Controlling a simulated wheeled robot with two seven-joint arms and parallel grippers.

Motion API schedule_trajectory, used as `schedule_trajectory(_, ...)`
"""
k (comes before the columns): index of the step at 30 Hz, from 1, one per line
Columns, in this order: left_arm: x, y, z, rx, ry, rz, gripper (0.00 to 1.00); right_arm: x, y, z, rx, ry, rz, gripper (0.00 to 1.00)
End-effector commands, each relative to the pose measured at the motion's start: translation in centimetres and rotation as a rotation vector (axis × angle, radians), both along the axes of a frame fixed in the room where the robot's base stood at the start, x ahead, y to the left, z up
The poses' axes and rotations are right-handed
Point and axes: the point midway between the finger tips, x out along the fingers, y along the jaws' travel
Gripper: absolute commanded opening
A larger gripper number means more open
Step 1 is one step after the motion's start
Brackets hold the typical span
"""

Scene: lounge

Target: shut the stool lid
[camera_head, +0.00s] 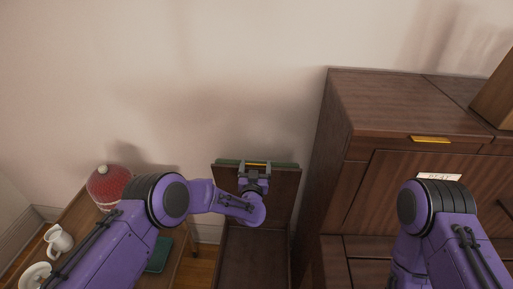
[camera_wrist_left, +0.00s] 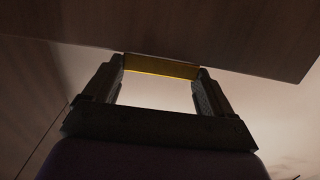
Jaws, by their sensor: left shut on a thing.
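The stool (camera_head: 250,262) is a dark brown wooden box standing between a side table and a cabinet, seen from above. Its lid (camera_head: 280,187) stands raised at the back near the wall, brown inner face toward me, with a green edge along the top. My left gripper (camera_head: 256,168) is at the lid's top edge, shut on its yellow handle. In the left wrist view, the yellow handle (camera_wrist_left: 160,67) spans between the two fingers, against the lid's brown panel (camera_wrist_left: 200,30). My right arm shows at the right, but its gripper is out of view.
A large brown cabinet (camera_head: 375,110) with a yellow handle stands close on the right of the stool. On the left, a wooden side table (camera_head: 85,222) holds a red-patterned jar (camera_head: 107,186), a white jug (camera_head: 59,240) and a green item (camera_head: 158,255).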

Motion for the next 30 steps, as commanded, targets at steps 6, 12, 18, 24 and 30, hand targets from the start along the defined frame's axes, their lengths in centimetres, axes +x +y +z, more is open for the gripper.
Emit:
schedule_trajectory(6,-7.5,-0.1,-2.4,0.005,0.011,-0.004,0.30,0.0,0.0,2.7,0.000,0.000,0.000,0.43)
schedule_trajectory(12,-13.3,0.0,-5.7,0.005,0.011,-0.003,0.30,0.0,0.0,2.0,0.000,0.000,0.000,0.43)
schedule_trajectory(18,-17.1,0.0,-8.2,0.005,0.014,-0.001,0.30,0.0,0.0,1.0,0.000,0.000,0.000,0.43)
schedule_trajectory(24,-18.9,0.0,-9.5,0.005,0.015,-0.001,0.30,0.0,0.0,0.5,0.000,0.000,0.000,0.43)
schedule_trajectory(30,-19.3,0.0,-9.8,0.006,0.015,-0.001,0.30,0.0,0.0,0.4,0.000,0.000,0.000,0.43)
